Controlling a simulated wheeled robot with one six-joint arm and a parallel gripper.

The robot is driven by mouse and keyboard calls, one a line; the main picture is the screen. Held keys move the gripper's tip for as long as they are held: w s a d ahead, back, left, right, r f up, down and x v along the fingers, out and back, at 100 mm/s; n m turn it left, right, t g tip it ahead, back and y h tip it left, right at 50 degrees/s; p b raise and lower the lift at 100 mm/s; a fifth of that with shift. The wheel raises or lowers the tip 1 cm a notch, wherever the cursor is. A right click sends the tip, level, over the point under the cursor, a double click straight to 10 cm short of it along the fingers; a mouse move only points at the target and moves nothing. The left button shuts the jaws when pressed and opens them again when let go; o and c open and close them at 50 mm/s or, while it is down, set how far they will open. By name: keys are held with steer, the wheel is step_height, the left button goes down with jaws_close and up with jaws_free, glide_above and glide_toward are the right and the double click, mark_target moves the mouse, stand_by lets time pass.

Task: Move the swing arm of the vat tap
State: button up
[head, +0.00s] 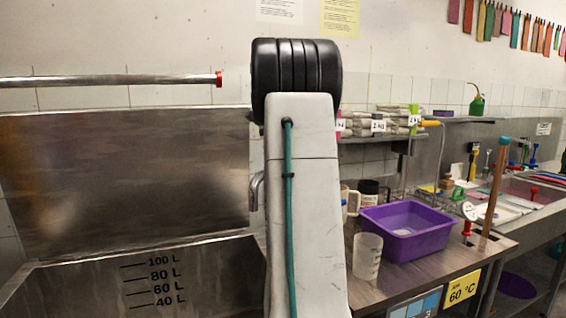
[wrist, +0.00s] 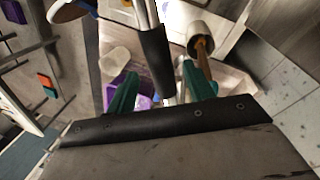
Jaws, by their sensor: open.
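In the wrist view, a pale metal tube with a black sleeve (wrist: 155,62), which looks like the tap's swing arm, comes down from the top edge. My gripper (wrist: 158,70) is open, its two green fingers apart on either side of the sleeve's line. I cannot tell whether the sleeve is at fingertip depth, and I see no contact. In the head view, a bent metal piece of the tap (head: 256,191) shows beside my arm, over the right end of the steel vat (head: 90,290). My arm hides the rest of the tap and my gripper.
A steel bar with a red end (head: 160,79) runs above the vat's back panel. On the wooden counter to the right stand a purple tub (head: 408,245), a clear beaker (head: 367,256) and mugs. A wooden-handled round thing (wrist: 200,45) lies close by my right finger in the wrist view.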

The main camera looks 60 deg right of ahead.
steer(key=shift+w+d+r, duration=0.1)
steer(key=shift+w+r, duration=0.15)
steer(key=shift+r, duration=0.95)
steer(key=shift+w+r, duration=0.2)
steer(key=shift+r, duration=0.95)
